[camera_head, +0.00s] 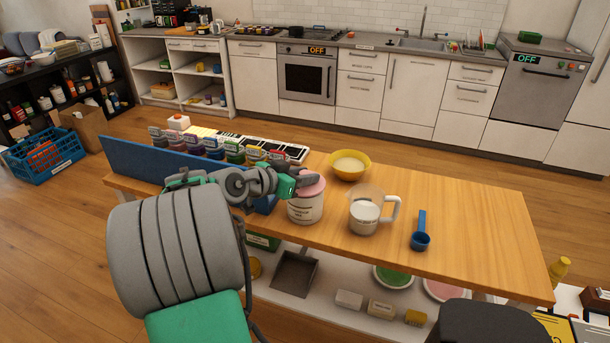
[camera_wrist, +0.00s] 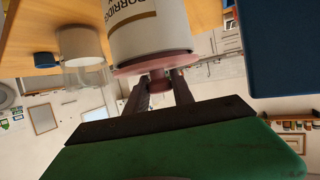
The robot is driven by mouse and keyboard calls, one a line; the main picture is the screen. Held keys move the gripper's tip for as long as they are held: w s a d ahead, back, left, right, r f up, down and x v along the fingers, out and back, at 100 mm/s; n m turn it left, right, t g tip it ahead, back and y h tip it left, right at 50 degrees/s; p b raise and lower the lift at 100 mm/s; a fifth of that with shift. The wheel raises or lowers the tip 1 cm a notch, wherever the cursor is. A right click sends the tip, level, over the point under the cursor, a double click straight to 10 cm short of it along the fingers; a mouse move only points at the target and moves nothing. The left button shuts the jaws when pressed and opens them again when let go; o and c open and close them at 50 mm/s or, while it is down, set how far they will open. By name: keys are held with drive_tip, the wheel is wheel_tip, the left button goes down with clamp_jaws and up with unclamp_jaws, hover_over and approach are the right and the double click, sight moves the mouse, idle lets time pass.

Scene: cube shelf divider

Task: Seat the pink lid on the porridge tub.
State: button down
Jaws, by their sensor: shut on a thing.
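The white porridge tub (camera_head: 305,209) stands upright on the wooden worktop, and its label shows in the wrist view (camera_wrist: 140,18). The pink lid (camera_head: 315,188) is at the tub's mouth, partly hidden by my gripper in the head view. In the wrist view the lid (camera_wrist: 185,57) lies across the tub's rim, with its knob (camera_wrist: 157,83) between my fingers. My gripper (camera_wrist: 160,85) is shut on the lid's knob. I cannot tell whether the lid is fully down all round.
A measuring jug (camera_head: 366,212) with white contents stands right of the tub, then a blue scoop (camera_head: 421,236). A yellow bowl (camera_head: 350,165) is behind. A blue divider (camera_head: 150,164) and several jars stand to the left. The worktop's right end is clear.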

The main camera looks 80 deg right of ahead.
drive_tip(key=shift+f+b, duration=0.4)
drive_tip(key=shift+f, duration=0.05)
drive_tip(key=c, duration=1.4)
unclamp_jaws()
drive_tip(key=o, duration=0.5)
drive_tip(key=shift+o, duration=0.2)
drive_tip(key=shift+w+a, duration=0.1)
drive_tip(key=v, duration=0.7)
drive_tip(key=shift+a+r, duration=0.2)
drive_tip(key=shift+a, duration=0.15)
drive_tip(key=shift+w, duration=0.15)
